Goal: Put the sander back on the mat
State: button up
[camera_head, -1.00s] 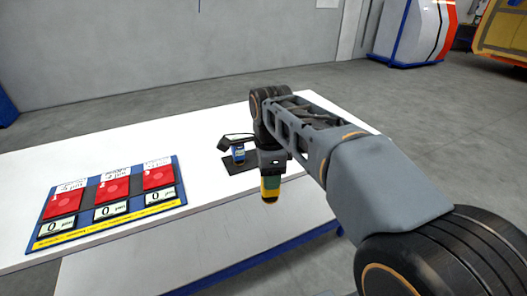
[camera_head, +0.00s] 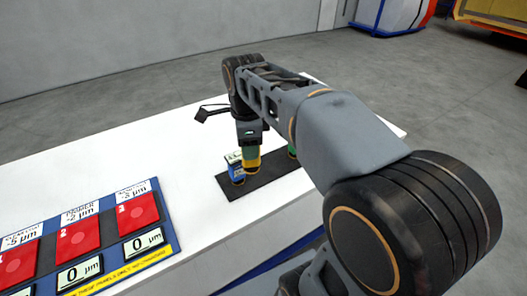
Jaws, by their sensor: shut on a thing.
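My gripper (camera_head: 250,143) is shut on the sander (camera_head: 252,161), a small block with a green upper part and a yellow lower part. The sander hangs upright below the gripper, in front of the middle of the black mat (camera_head: 236,191) in this view. I cannot tell whether its bottom touches the mat. A blue, white and yellow tool (camera_head: 235,169) stands on the mat just left of the sander. A green tool (camera_head: 291,151) shows at the mat's right part, mostly hidden by my arm.
The mat lies on a long white table (camera_head: 160,125). To the left is a blue board (camera_head: 166,256) with red panels and "0" labels. The white surface between board and mat is clear. A grey wall and open floor lie behind.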

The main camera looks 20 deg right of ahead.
jog(key=w+d+f, duration=0.3)
jog(key=f, duration=0.1)
jog(key=w+d+f, duration=0.2)
jog(key=d+f, duration=0.1)
jog(key=w+d+f, duration=0.3)
jog(key=f, duration=0.1)
jog(key=shift+w+d+f+p, duration=0.2)
jog(key=shift+w+f+p, duration=0.1)
jog(key=shift+f, duration=0.35)
jog(key=shift+f, duration=0.15)
